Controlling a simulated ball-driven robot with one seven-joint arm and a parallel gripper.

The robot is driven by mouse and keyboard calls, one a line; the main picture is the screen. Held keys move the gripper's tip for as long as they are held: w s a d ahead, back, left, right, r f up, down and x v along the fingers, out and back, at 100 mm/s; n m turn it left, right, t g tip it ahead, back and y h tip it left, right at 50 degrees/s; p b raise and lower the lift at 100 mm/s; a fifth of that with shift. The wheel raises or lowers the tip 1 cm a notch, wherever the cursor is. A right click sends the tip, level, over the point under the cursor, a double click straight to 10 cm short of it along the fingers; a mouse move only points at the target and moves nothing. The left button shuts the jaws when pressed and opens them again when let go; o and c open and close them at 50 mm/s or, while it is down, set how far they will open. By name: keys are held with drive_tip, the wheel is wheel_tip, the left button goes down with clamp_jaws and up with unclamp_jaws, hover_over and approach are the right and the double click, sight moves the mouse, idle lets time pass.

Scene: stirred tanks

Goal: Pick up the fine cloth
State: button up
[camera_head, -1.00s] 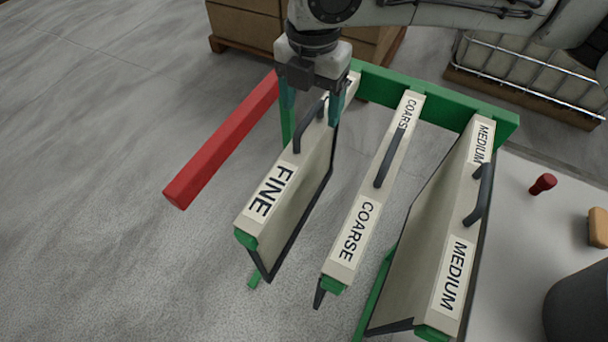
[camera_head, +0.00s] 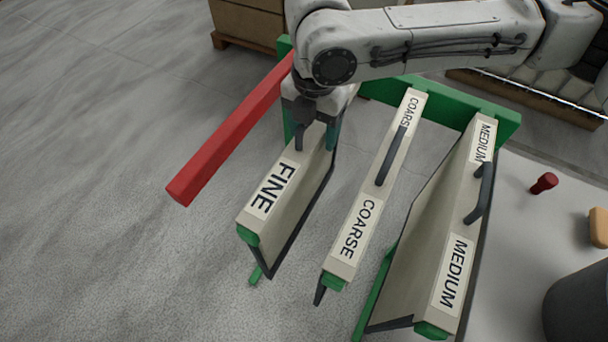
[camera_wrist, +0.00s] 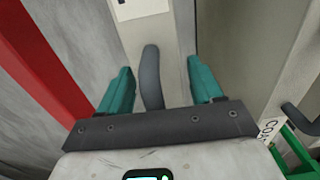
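The fine cloth (camera_head: 297,203) is a flat framed panel with a beige top bar, labelled FINE, hanging at the left of the green rack (camera_head: 450,104). Its dark handle (camera_wrist: 150,78) stands up from the top bar. My gripper (camera_head: 316,138) is over the far part of this bar. In the wrist view my gripper (camera_wrist: 163,88) has its teal fingers wide apart, one on each side of the handle, with gaps visible. In the head view the gripper covers part of the handle and the far label.
The coarse cloth (camera_head: 370,190) hangs just right of the fine one, and the medium cloth (camera_head: 455,220) is farther right. A red bar (camera_head: 230,133) runs along the left. A pale table with a red knob (camera_head: 543,183) is at right. Open floor lies left.

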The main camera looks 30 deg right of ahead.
clamp_jaws()
idle(0.4)
drive_tip(key=shift+r, duration=0.15)
